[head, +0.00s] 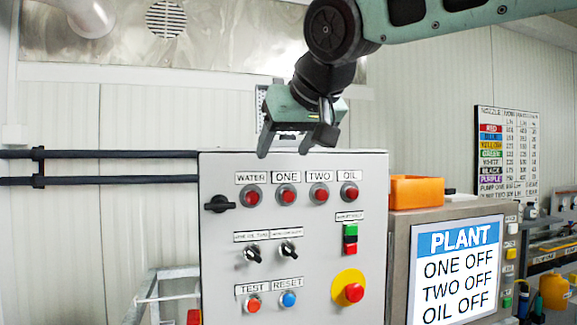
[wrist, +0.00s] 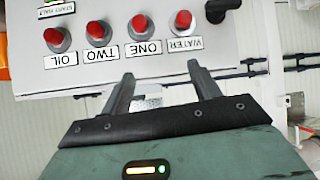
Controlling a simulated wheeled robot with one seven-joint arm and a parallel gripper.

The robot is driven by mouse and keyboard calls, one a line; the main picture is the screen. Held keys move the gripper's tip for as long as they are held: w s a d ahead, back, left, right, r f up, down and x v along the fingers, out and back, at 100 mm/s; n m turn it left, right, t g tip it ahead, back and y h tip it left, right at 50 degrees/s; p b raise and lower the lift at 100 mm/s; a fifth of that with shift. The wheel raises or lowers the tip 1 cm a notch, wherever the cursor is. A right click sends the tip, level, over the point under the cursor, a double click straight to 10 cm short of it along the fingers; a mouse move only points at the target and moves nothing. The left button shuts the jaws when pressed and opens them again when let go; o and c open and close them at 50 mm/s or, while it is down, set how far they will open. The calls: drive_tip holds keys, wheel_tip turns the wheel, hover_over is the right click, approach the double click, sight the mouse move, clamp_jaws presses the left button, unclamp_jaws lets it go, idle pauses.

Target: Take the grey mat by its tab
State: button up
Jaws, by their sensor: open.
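I cannot make out a grey mat or its tab for sure in either view. My gripper (head: 286,146) is open and empty, pointing down just above the top edge of the grey control cabinet (head: 318,222). In the wrist view its two fingers (wrist: 162,74) stand apart, with the cabinet's top edge beyond them. A small pale patterned piece (wrist: 148,102) shows between the fingers, partly hidden; I cannot tell what it is.
The cabinet carries red lamps, switches and buttons. An orange bin (head: 416,191) sits right of it, above a screen (head: 455,270) reading PLANT. Dark pipes (head: 110,154) run along the left wall. A coloured nozzle chart (head: 507,150) hangs at right.

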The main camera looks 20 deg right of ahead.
drive_tip(key=d+r+m+t+h, duration=0.1)
drive_tip(key=d+r+m+t, duration=0.3)
drive_tip(key=r, duration=0.6)
drive_tip(key=shift+n+g, duration=0.7)
drive_tip(key=shift+n, duration=0.2)
drive_tip(key=p+x, duration=0.1)
drive_tip(key=x, duration=0.3)
drive_tip(key=d+p+x, duration=0.1)
drive_tip(key=x, duration=0.3)
drive_tip(key=p+x, duration=0.1)
drive_tip(key=x, duration=0.3)
drive_tip(key=shift+w+d+r+p, duration=0.1)
drive_tip(key=shift+d+r+p, duration=0.1)
drive_tip(key=shift+p, duration=0.1)
drive_tip(key=shift+d+p+x, duration=0.15)
drive_tip(key=shift+p+x, duration=0.65)
drive_tip(key=shift+x, duration=0.55)
drive_tip(key=shift+d+p+x, duration=0.15)
drive_tip(key=shift+p+x, duration=0.6)
drive_tip(key=shift+x, duration=0.65)
drive_tip(key=shift+f, duration=0.15)
drive_tip(key=c, duration=1.1)
